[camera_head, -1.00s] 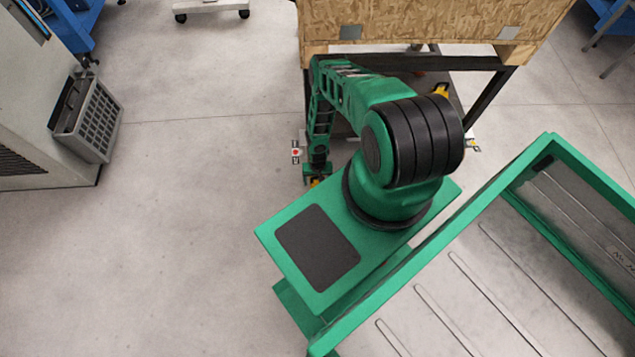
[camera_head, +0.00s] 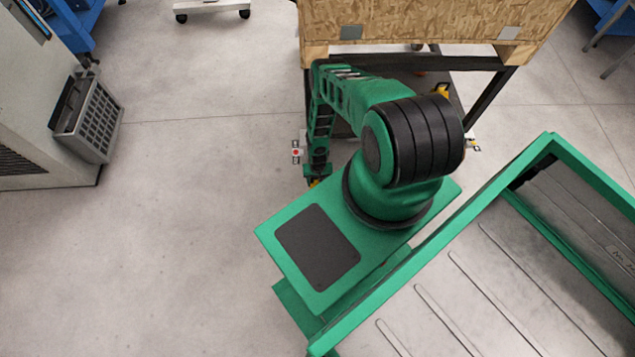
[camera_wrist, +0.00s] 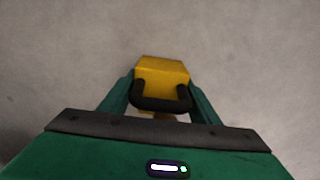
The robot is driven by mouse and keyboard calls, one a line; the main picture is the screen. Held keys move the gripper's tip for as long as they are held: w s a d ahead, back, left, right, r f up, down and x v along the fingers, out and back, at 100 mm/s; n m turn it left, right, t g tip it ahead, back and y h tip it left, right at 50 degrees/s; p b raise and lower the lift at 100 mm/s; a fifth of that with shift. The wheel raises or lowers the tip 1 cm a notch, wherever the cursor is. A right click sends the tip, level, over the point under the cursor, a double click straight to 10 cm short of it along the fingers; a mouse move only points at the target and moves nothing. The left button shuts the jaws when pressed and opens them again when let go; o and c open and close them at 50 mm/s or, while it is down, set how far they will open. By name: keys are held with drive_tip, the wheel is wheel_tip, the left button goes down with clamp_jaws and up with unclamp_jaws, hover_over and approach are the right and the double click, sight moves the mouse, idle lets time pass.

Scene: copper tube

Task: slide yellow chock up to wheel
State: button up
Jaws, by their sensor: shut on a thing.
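The yellow chock (camera_wrist: 162,69) shows in the wrist view, on the grey floor, with a black handle (camera_wrist: 160,104) on its near side. My gripper (camera_wrist: 160,92) is shut on the chock, its green fingers on either side of the handle. Only a small yellow bit of the chock (camera_head: 315,183) shows there. I cannot make out the wheel in either view.
A wooden crate (camera_head: 425,20) rests on the black cart frame (camera_head: 487,103) behind my arm. Another yellow part (camera_head: 442,90) shows under the cart on its right. A grey basket (camera_head: 92,120) is at the left. The floor (camera_head: 190,200) between is clear.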

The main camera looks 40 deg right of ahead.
drive_tip(key=shift+w+a+r, duration=0.1)
drive_tip(key=shift+w+a, duration=0.2)
drive_tip(key=shift+w, duration=0.25)
drive_tip(key=shift+w+a, duration=0.25)
drive_tip(key=shift+w, duration=0.25)
drive_tip(key=shift+o, duration=0.2)
drive_tip(key=shift+w+a, duration=0.1)
drive_tip(key=shift+w, duration=0.6)
drive_tip(key=o, duration=0.4)
drive_tip(key=shift+w+a, duration=0.4)
drive_tip(key=shift+w, duration=0.3)
drive_tip(key=shift+o, duration=0.2)
drive_tip(key=o, duration=1.6)
drive_tip(key=shift+r, duration=0.5)
drive_tip(key=r, duration=0.3)
drive_tip(key=s+r, duration=0.1)
drive_tip(key=r, duration=0.5)
drive_tip(key=shift+s+d+r, duration=0.1)
drive_tip(key=shift+s+r, duration=0.05)
drive_tip(key=shift+s, duration=0.25)
